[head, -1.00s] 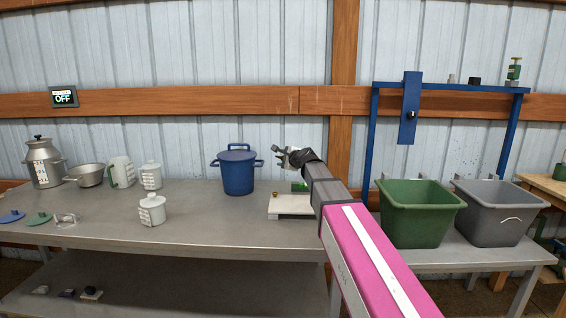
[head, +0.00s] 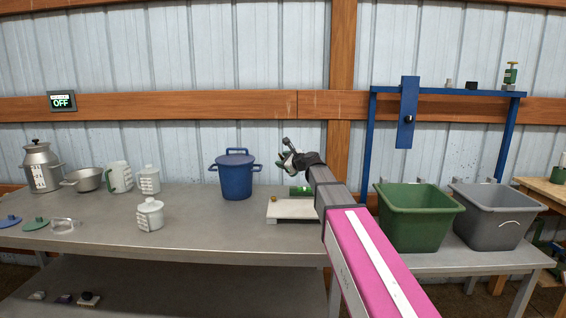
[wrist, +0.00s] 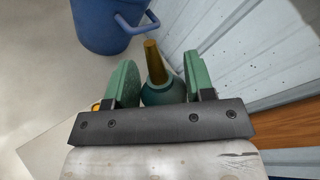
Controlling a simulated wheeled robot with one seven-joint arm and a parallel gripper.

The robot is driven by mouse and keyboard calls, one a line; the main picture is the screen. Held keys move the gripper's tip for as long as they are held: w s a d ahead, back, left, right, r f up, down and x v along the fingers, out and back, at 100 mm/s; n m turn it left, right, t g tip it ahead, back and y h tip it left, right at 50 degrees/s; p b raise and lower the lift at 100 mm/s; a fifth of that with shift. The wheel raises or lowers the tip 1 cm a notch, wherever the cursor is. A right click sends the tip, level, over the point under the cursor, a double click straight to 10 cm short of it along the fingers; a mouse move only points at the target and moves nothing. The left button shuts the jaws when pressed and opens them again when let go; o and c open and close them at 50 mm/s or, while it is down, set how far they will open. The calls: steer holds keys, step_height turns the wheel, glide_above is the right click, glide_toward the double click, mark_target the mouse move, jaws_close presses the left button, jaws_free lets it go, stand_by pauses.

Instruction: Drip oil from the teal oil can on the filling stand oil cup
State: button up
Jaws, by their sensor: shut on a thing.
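The teal oil can (wrist: 164,93) with its brass spout (wrist: 155,62) sits between the green finger pads of my gripper (wrist: 160,88) in the wrist view. My gripper is shut on it. In the head view my gripper (head: 289,160) is raised above the bench, right of the blue pot, and the can is hard to make out there. A blue frame stand (head: 440,89) rises at the right. A small green and brass fitting (head: 511,76), perhaps the oil cup, is on its top right end. No oil drop shows.
A blue lidded pot (head: 236,178) stands left of my gripper. A white board (head: 292,209) with a green item (head: 300,191) lies below it. Green (head: 418,222) and grey (head: 492,220) buckets stand under the frame. White jugs (head: 150,215) and metal vessels fill the bench's left side.

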steer(key=m, duration=0.2)
steer(key=d+m+y, duration=0.1)
steer(key=shift+w+r+m, duration=0.25)
steer(key=shift+m, duration=0.05)
steer(key=shift+m, duration=0.3)
steer(key=s+d+r+m+t+h, duration=0.1)
steer(key=s+d+m+h, duration=0.1)
steer(key=d, duration=0.4)
steer(key=s+d+r+m+t+h, duration=0.2)
steer(key=d+m+h, duration=0.1)
steer(key=d+h, duration=0.2)
steer(key=s+d+r+m+t+h, duration=0.1)
steer(key=s+d+m+h, duration=0.1)
steer(key=d, duration=0.5)
steer(key=shift+s+r+m+t+h, duration=0.35)
steer(key=shift+m+h, duration=0.35)
steer(key=shift+h, duration=0.5)
steer(key=shift+w, duration=0.1)
